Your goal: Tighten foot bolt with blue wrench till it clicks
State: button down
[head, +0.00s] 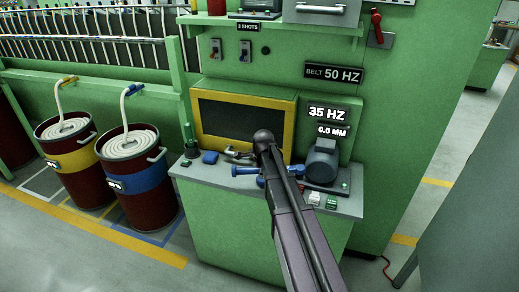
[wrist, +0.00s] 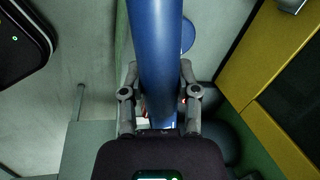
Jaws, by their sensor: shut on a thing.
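A blue wrench handle (wrist: 155,50) fills the middle of the wrist view, running up from between the two fingers. My gripper (wrist: 158,78) is shut on it, one finger at each side. In the head view my arm reaches over the bench and hides most of the gripper; blue bar-like parts (head: 245,170) show beside the arm. The wrench's working end is not clear in either view. A dark grey motor (head: 321,162) stands on a base plate at the bench's right. I cannot make out the foot bolt.
The green bench (head: 215,235) has a grey top with a yellow-framed dark screen (head: 243,100) behind. A small blue object (head: 210,157) lies at its left. Signs read 35 HZ (head: 327,113) and 0.0 MM. Two red drums (head: 137,190) with coiled hose stand left of the bench.

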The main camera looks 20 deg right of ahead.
jog(key=w+d+r+m+p, duration=0.1)
jog(key=w+d+m, duration=0.1)
jog(key=w, duration=0.8)
jog(key=shift+w+r+m, duration=0.35)
jog(key=shift+r+m, duration=0.05)
jog(key=shift+m, duration=0.2)
jog(key=shift+d, duration=0.1)
jog(key=shift+f, duration=0.2)
